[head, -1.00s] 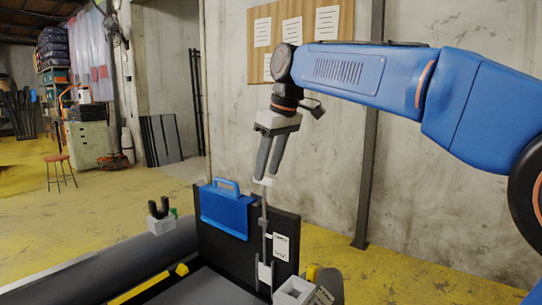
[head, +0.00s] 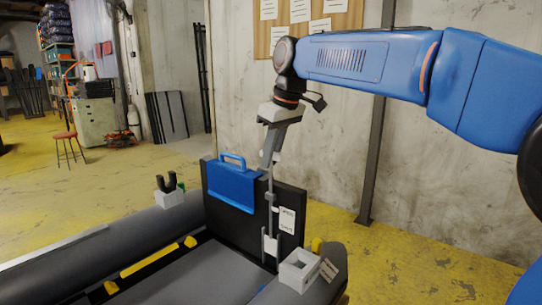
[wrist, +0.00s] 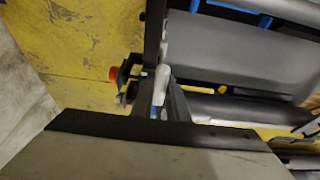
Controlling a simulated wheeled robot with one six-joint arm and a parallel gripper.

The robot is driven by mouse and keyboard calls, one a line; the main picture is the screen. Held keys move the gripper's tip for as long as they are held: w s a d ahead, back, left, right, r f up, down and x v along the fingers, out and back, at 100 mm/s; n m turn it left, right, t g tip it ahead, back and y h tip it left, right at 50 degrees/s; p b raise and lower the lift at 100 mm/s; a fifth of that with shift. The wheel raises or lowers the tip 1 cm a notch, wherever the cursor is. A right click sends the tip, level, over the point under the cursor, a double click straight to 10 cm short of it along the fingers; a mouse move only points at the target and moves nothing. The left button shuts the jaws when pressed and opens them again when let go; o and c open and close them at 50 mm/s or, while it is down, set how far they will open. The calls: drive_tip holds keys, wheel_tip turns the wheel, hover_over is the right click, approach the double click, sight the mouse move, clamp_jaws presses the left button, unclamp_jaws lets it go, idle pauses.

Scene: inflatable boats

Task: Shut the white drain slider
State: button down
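The white drain slider is a small white plate (head: 271,246) low on the dark transom board (head: 249,211), on a thin upright grey rod (head: 270,190). The rod rises above the board to a white handle (head: 262,155). My gripper (head: 268,164) points down at the rod's top, with its fingers close together around the white handle. In the wrist view the white handle (wrist: 160,85) lies between the two grey fingers with little gap, so the gripper looks shut on it. The drain opening behind the plate cannot be made out.
A blue case (head: 232,187) hangs over the transom left of the rod. A white box (head: 299,270) sits on the tube at right, close to the slider. A grey holder with a black fork (head: 169,192) stands on the left tube. A concrete wall is behind.

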drive_tip(key=shift+f, duration=0.2)
hover_over(271, 193)
drive_tip(key=shift+d+x, duration=0.25)
drive_tip(key=shift+x, duration=0.8)
drive_tip(key=shift+d+x, duration=0.2)
drive_tip(key=shift+x, duration=0.8)
drive_tip(key=c, duration=1.6)
unclamp_jaws()
drive_tip(key=shift+d+f, duration=0.1)
drive_tip(key=shift+f, duration=0.2)
drive_tip(key=shift+r, duration=0.15)
drive_tip(key=shift+s+r, duration=0.1)
drive_tip(key=shift+r, duration=3.3)
